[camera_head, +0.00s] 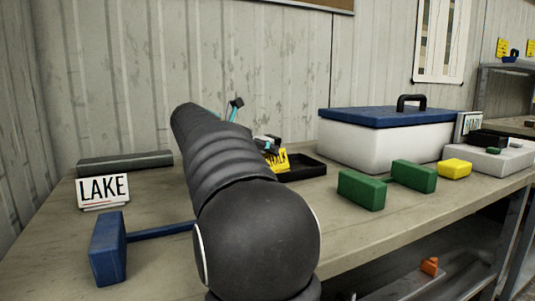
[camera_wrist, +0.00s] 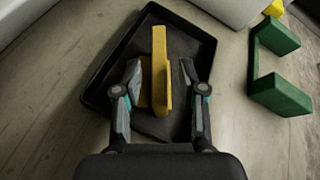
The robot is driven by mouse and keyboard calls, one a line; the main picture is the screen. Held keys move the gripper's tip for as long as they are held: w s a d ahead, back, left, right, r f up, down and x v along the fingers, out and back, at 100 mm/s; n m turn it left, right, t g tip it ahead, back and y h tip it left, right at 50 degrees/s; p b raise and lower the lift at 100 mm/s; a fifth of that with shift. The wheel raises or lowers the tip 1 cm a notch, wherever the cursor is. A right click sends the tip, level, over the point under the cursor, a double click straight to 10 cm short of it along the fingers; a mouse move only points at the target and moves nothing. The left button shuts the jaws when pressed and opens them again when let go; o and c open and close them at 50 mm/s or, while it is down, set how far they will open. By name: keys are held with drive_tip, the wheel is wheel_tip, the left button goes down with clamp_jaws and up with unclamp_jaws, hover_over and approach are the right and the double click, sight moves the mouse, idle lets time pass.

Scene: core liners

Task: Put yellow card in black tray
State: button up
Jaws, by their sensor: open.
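The yellow card (camera_head: 277,160) with dark lettering stands at the left part of the black tray (camera_head: 318,169), partly hidden by my arm in the head view. In the wrist view the yellow card (camera_wrist: 160,68) is seen nearly edge-on, within the outline of the black tray (camera_wrist: 204,38). My gripper (camera_wrist: 162,78) is open, one finger on each side of the card, with a visible gap on the right. Whether the left finger touches the card, and whether the card's base rests on the tray floor, I cannot tell.
A white LAKE card (camera_head: 103,191) and a blue dumbbell-shaped piece (camera_head: 108,250) are on the left of the table. A green linked pair of blocks (camera_head: 362,190), a yellow block (camera_head: 454,168) and a white box with a blue lid (camera_head: 385,140) are on the right.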

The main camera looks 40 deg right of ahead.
drive_tip(key=p+v, duration=0.1)
drive_tip(key=v, duration=0.9)
drive_tip(key=shift+a, duration=0.2)
drive_tip(key=shift+a, duration=0.1)
